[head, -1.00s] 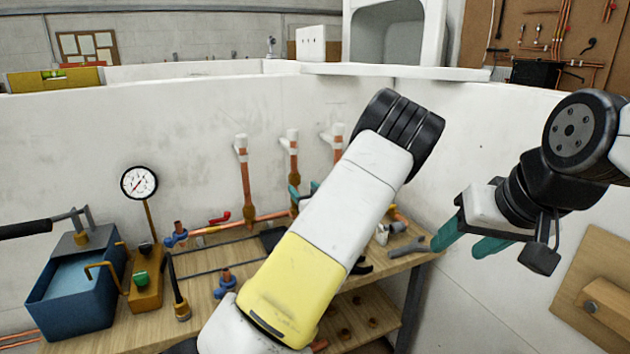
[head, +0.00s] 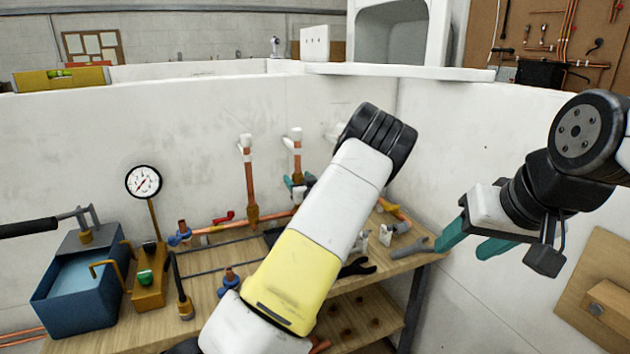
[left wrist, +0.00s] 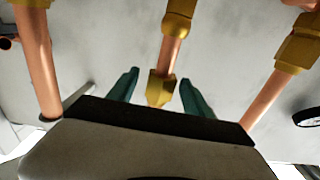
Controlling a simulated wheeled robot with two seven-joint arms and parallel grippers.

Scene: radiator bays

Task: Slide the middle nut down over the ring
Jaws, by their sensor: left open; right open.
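In the left wrist view, the middle copper pipe (left wrist: 170,52) carries a brass nut (left wrist: 160,88). A separate brass fitting (left wrist: 179,22) is on the same pipe, with bare copper between them. My left gripper (left wrist: 159,88) is open, with one teal finger on each side of the nut and visible gaps. In the head view, the middle pipe (head: 297,159) stands against the white wall, and my left gripper (head: 299,184) is at its lower part, partly hidden by my arm. I cannot make out the ring. My right gripper (head: 472,243) is open and empty, at the right.
The left pipe (head: 248,178) stands beside the middle one; the right pipe is mostly behind my arm. The wooden bench (head: 215,290) holds a blue tank (head: 75,285), a pressure gauge (head: 143,181) and a wrench (head: 410,248).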

